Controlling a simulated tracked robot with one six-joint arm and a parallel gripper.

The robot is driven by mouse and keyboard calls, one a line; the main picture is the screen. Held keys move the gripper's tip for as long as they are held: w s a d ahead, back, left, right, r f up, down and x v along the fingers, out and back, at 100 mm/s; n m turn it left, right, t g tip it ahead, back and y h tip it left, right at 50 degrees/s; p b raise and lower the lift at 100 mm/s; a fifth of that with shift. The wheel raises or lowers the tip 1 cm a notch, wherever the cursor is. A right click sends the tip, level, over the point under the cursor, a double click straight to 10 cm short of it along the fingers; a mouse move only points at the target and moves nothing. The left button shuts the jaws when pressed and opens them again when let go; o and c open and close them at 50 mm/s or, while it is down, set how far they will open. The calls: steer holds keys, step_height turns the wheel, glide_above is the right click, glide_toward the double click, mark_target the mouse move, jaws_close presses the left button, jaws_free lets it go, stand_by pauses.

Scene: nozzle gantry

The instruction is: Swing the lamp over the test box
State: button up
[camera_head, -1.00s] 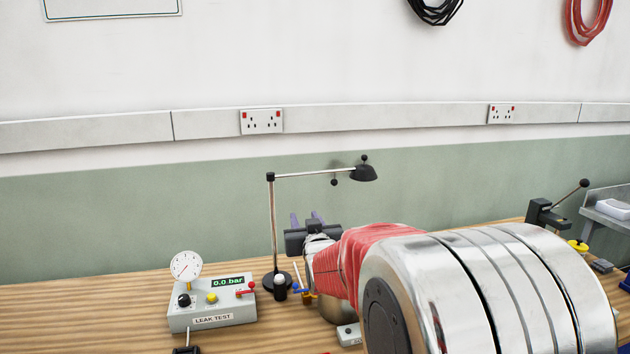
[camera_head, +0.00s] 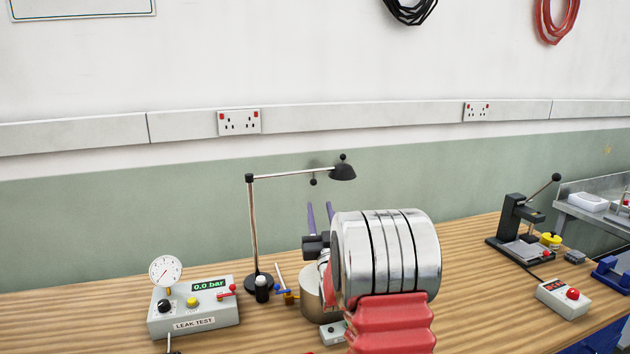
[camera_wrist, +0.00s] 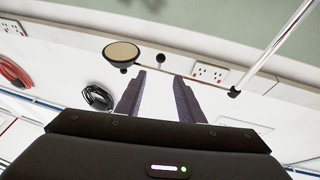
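The lamp (camera_head: 254,230) stands on the bench to the right of the test box. Its horizontal arm points right, away from the box, and ends in a black shade (camera_head: 343,172) with small ball knobs. The test box (camera_head: 193,308) is grey, marked LEAK TEST, with a dial gauge and a display reading 0.0 bar. My gripper (camera_head: 320,215) points upward below the shade, apart from it. In the wrist view its two purple fingers (camera_wrist: 160,98) are spread with nothing between them. The shade's pale underside (camera_wrist: 122,53) and a ball knob (camera_wrist: 160,60) show beyond the fingertips.
A lever press (camera_head: 515,232) and a red-button box (camera_head: 565,298) are at the right. The bench between my arm and the press is clear.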

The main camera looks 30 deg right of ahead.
mark_target(314, 182)
steer(key=shift+w+r, duration=0.1)
steer(key=shift+w, duration=0.05)
steer(key=shift+x, duration=6.75)
steer(key=shift+c, duration=0.6)
jaws_close()
